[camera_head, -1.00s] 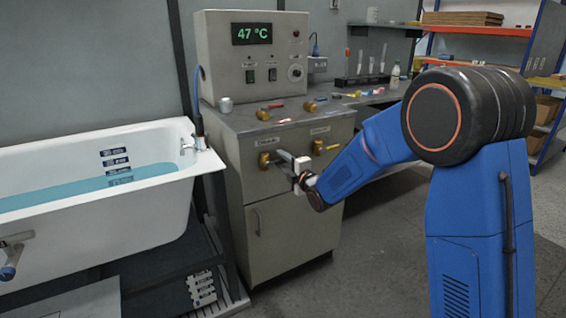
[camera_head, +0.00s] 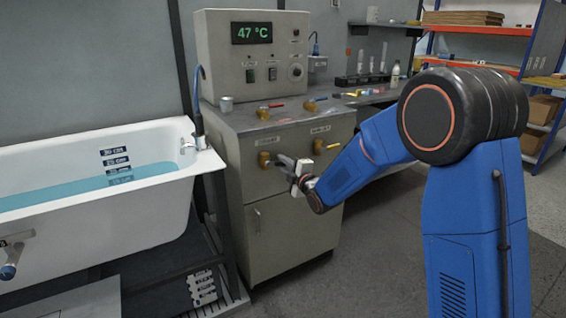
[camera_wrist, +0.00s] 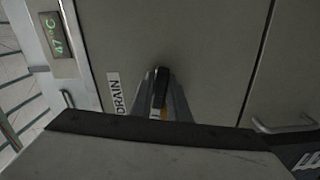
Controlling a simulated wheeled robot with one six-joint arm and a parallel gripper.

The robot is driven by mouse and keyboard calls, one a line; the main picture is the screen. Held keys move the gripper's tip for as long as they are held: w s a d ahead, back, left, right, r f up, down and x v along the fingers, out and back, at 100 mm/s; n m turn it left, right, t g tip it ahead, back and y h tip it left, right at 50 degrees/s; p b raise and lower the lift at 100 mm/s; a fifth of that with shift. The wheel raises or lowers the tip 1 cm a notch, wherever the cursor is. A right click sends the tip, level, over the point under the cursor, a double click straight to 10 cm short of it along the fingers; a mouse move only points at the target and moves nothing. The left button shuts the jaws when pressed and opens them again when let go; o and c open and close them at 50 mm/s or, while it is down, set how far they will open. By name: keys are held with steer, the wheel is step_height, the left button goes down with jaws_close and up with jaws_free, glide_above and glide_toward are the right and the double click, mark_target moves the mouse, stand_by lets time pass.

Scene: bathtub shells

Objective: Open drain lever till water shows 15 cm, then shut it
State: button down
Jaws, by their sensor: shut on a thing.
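The drain lever (camera_wrist: 161,88) shows as a dark handle beside the DRAIN label (camera_wrist: 115,95) in the wrist view. My gripper (camera_wrist: 162,108) is shut on it, one finger on each side. In the head view my gripper (camera_head: 286,163) is at the left brass valve (camera_head: 265,159) on the cabinet front and hides its handle. The white tub (camera_head: 100,222) holds blue water (camera_head: 85,188). The depth labels (camera_head: 116,161) are on its inner back wall; the waterline crosses the lower ones, and their figures are too blurred to read surely.
The control box (camera_head: 253,72) reads 47 °C. Small coloured-handled parts lie on the cabinet top (camera_head: 240,119). The floor (camera_head: 380,255) before the cabinet is clear.

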steer(key=shift+s+a+f+m, duration=0.25)
steer(key=shift+f+m, duration=0.35)
steer(key=shift+m, duration=0.7)
steer(key=shift+s+a+f+m, duration=0.1)
steer(key=shift+a+f+m, duration=0.2)
steer(key=shift+f+m, duration=0.7)
steer(key=shift+s+a+f+m, duration=0.2)
steer(key=shift+a+f+m, duration=0.05)
steer(key=shift+m, duration=1.35)
steer(key=c, duration=1.7)
jaws_free()
steer(key=v, duration=1.7)
steer(key=shift+s+d, duration=0.15)
steer(key=shift+s, duration=0.05)
